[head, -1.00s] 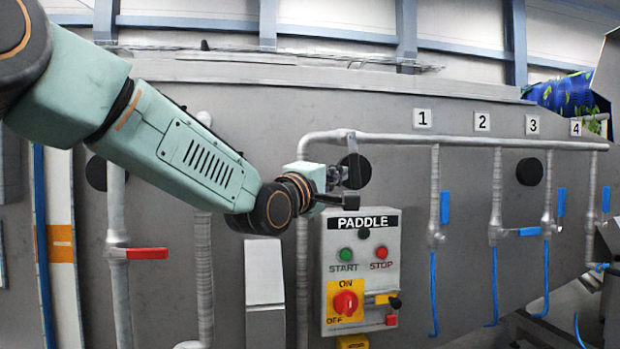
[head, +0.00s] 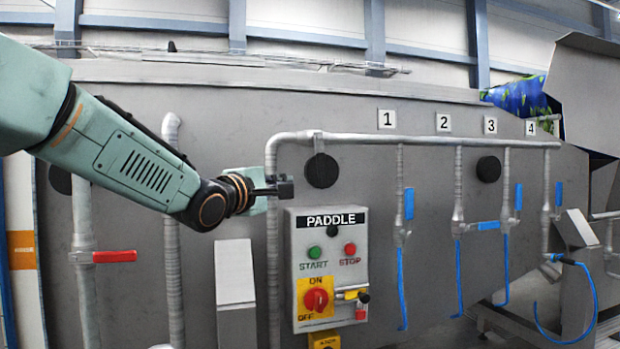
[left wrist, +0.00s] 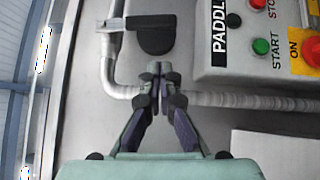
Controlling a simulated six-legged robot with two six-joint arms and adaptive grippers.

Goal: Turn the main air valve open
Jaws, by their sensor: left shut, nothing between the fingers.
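No label reading main air shows. A short lever valve (head: 318,142) sits on the grey pipe just past its bend, above a black disc (head: 321,171). In the left wrist view the lever (left wrist: 125,24) stands out from the pipe, with a dark end over the disc (left wrist: 157,40). My left gripper (head: 286,187) is shut and empty, left of the disc and just above the PADDLE box. In the left wrist view its closed fingertips (left wrist: 159,68) point toward the disc, with a gap to the lever. My right gripper is not in view.
The PADDLE box (head: 331,270) carries start and stop buttons and a red rotary switch (head: 316,299). A red-handled valve (head: 114,257) is at left. Several blue-handled valves (head: 409,204) hang under numbers at right. A grey post (head: 234,272) stands left of the box.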

